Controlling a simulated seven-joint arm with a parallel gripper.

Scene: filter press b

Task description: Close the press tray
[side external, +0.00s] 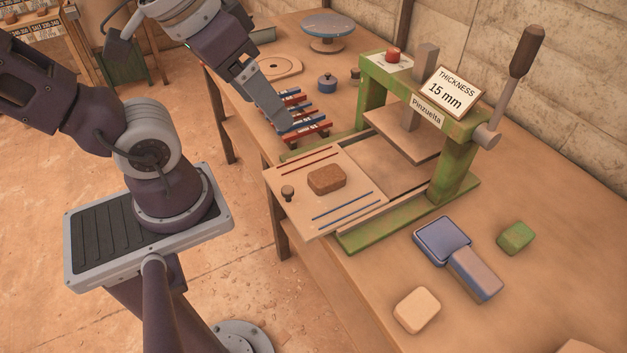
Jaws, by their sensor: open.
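The press tray (345,208) is a pale flat board with red and blue strips and a dark knob (287,191) at its front left. It is slid out toward the left of the green press (458,165), past the table's edge. A brown block (327,179) lies on the tray. The press plate (402,136) hangs above the frame's rear part, with bare rails below it. My gripper (286,126) points down behind the tray, near a rack of red and blue strips, and appears apart from the tray. Its finger gap is hard to see from this side.
The rack (308,132) stands close behind the tray. A purple-blue box (441,240), a tilted block (475,274), a cream block (417,310) and a green block (515,237) lie in front right.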

